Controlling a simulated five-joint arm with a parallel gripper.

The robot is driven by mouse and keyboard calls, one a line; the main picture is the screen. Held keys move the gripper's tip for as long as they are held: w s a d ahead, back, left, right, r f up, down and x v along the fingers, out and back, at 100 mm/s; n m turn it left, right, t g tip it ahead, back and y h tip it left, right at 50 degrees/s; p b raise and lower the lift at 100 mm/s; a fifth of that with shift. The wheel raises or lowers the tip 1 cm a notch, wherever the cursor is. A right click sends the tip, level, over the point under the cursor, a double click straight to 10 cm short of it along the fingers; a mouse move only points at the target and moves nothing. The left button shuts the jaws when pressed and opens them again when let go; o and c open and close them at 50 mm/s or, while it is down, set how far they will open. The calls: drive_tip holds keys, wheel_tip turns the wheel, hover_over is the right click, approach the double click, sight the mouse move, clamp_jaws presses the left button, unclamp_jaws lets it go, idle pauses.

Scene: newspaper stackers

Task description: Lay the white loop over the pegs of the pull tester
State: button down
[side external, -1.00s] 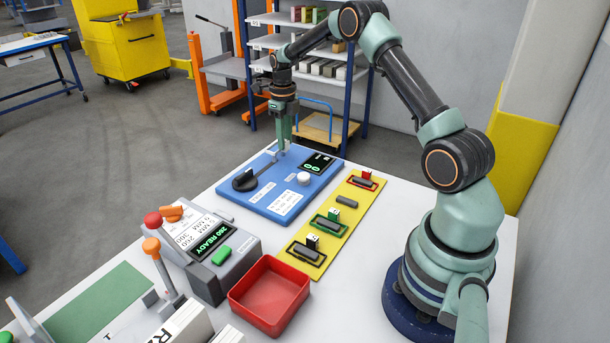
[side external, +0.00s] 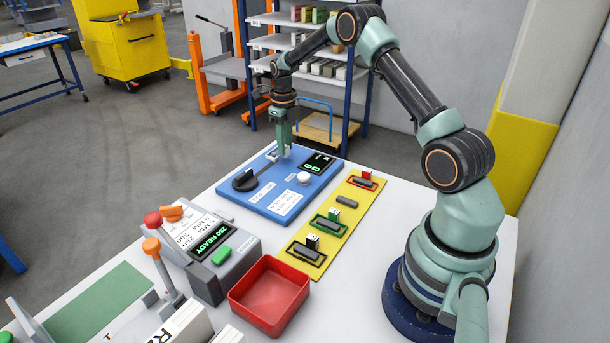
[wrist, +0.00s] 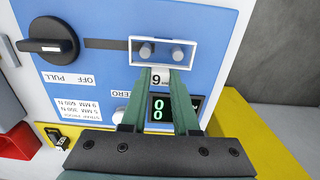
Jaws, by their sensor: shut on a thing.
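The pull tester (side external: 254,198) is a blue panel with a black knob (wrist: 48,41), a slot and a display reading 00. In the wrist view, the white loop (wrist: 163,40) frames two grey pegs, the left peg (wrist: 146,52) and the right peg (wrist: 177,54). Both peg tops show inside its opening. The loop's height on the pegs is hard to tell. My gripper (wrist: 159,83) is shut on the loop's white tag marked 9 (wrist: 158,72). In the side view, my gripper (side external: 284,155) points down at the panel's far part, with the loop (side external: 271,154) beside its tips.
A yellow board (side external: 318,256) on the table holds a red loop (side external: 378,183), a green loop (side external: 318,222) and a black loop (side external: 292,252) around grey blocks. A bare grey block (side external: 347,201) lies between them. A red bin (side external: 270,318) and a grey console (side external: 240,271) stand nearer.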

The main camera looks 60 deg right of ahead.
drive_tip(key=shift+f, duration=0.85)
drive_tip(key=c, duration=0.6)
unclamp_jaws()
wheel_tip(320, 180, up, 19)
idle(0.8)
